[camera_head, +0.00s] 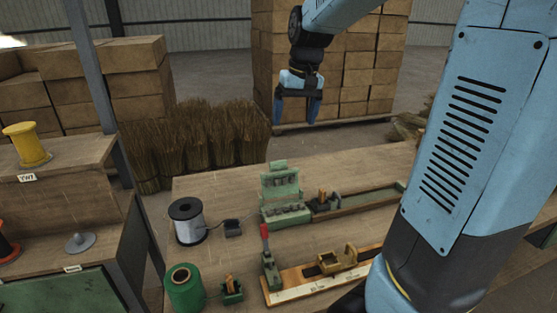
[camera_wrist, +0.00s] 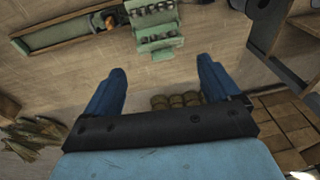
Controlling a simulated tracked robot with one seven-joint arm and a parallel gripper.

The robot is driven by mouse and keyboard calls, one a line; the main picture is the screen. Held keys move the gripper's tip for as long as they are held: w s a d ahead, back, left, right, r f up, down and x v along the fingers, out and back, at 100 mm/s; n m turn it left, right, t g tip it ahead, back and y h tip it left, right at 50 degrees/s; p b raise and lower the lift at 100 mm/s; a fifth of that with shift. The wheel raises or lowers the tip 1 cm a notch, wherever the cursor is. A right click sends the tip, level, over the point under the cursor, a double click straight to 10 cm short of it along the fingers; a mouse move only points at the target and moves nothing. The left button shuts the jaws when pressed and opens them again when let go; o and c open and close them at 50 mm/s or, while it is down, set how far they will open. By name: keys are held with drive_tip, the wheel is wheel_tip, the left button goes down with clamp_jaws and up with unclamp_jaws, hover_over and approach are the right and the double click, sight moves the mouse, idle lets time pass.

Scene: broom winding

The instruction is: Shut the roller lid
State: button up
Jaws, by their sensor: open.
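The green roller unit (camera_head: 286,213) stands on the workbench in the head view, with a row of grey rollers in its lower part. Its roller lid (camera_head: 280,182) stands raised at the back, with more rollers on its face and a tab on top. In the wrist view the lid (camera_wrist: 160,42) shows at the top middle, just beyond the fingertips. My gripper (camera_head: 297,107) is open and empty, its fingers pointing down. It hangs in the air above and behind the unit, apart from the lid. The gripper also shows in the wrist view (camera_wrist: 162,72).
A wire spool (camera_head: 187,222) and a green spool (camera_head: 184,288) stand left of the unit. A long green tray (camera_head: 370,201) lies right of it. A red-handled lever (camera_head: 266,245) rises in front.

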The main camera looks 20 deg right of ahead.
drive_tip(key=g+h, duration=0.1)
drive_tip(key=g, duration=0.1)
hover_over(281, 179)
drive_tip(key=w, duration=0.2)
wheel_tip(281, 179, down, 5)
drive_tip(key=f, duration=1.3)
drive_tip(key=shift+w+a+f, duration=0.15)
drive_tip(key=shift+w+f, duration=0.05)
drive_tip(key=shift+f, duration=0.2)
drive_tip(key=shift+c, duration=0.3)
drive_tip(key=c, duration=1.5)
drive_tip(key=shift+o, duration=0.2)
drive_tip(key=shift+s+t, duration=0.1)
drive_tip(key=shift+t, duration=0.2)
